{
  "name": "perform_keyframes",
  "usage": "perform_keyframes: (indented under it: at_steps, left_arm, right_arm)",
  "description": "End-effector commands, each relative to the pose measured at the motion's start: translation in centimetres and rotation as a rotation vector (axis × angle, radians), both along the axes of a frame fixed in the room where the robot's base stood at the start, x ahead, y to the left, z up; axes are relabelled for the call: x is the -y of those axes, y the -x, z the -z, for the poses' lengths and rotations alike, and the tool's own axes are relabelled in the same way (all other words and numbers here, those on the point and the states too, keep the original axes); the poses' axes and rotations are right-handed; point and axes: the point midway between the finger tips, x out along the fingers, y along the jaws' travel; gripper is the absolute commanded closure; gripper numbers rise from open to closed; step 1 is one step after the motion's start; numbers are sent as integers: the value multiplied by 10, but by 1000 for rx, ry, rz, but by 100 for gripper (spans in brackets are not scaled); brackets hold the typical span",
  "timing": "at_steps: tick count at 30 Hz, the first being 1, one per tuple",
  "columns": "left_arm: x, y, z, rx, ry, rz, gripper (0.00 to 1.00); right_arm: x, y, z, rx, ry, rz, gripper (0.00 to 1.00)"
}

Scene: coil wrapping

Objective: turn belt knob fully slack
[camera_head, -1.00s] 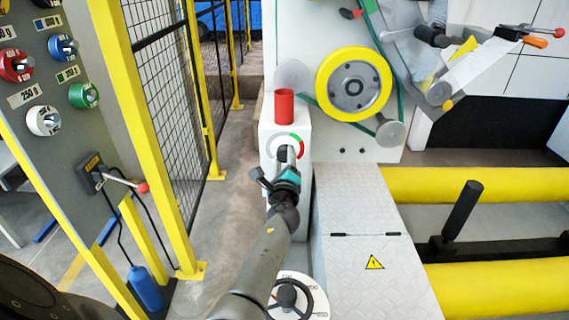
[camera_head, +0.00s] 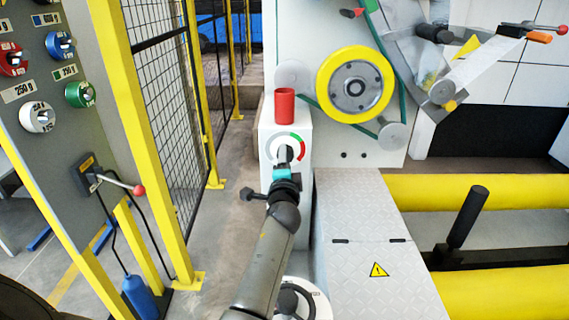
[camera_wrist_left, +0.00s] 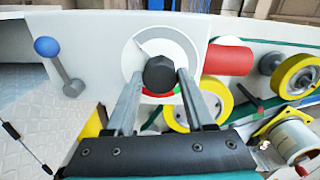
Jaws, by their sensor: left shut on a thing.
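The belt knob (camera_wrist_left: 159,73) is a dark hexagonal knob on a round white dial (camera_wrist_left: 150,50) with a green and red arc. In the head view the dial (camera_head: 291,139) sits on the front of a white cabinet, and the knob is mostly hidden by my gripper. My left gripper (camera_head: 285,158) points straight at the dial. In the left wrist view its two fingers (camera_wrist_left: 160,82) lie on either side of the knob, shut on it. My right gripper is not in view.
A red cylinder (camera_head: 284,105) stands on the white cabinet (camera_head: 268,155). A yellow-rimmed wheel (camera_head: 382,85) with a green belt is to the right. A blue-balled lever (camera_wrist_left: 62,68) is beside the dial. A yellow-framed fence (camera_head: 160,150) stands to the left.

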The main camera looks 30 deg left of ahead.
Motion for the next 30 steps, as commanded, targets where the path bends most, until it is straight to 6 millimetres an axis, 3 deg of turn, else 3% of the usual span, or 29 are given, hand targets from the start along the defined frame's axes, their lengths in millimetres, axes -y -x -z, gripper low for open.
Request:
perform_keyframes:
  at_steps: [21, 22, 30]
  left_arm:
    - [-1, 0, -1, 44, 69, -2, 100]
    - [-1, 0, -1, 44, 69, -2, 45]
    - [-1, 0, 0, 42, 67, -1, 16]
  right_arm:
    - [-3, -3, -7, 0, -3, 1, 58]
    - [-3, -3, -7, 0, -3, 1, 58]
    - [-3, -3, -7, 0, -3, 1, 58]
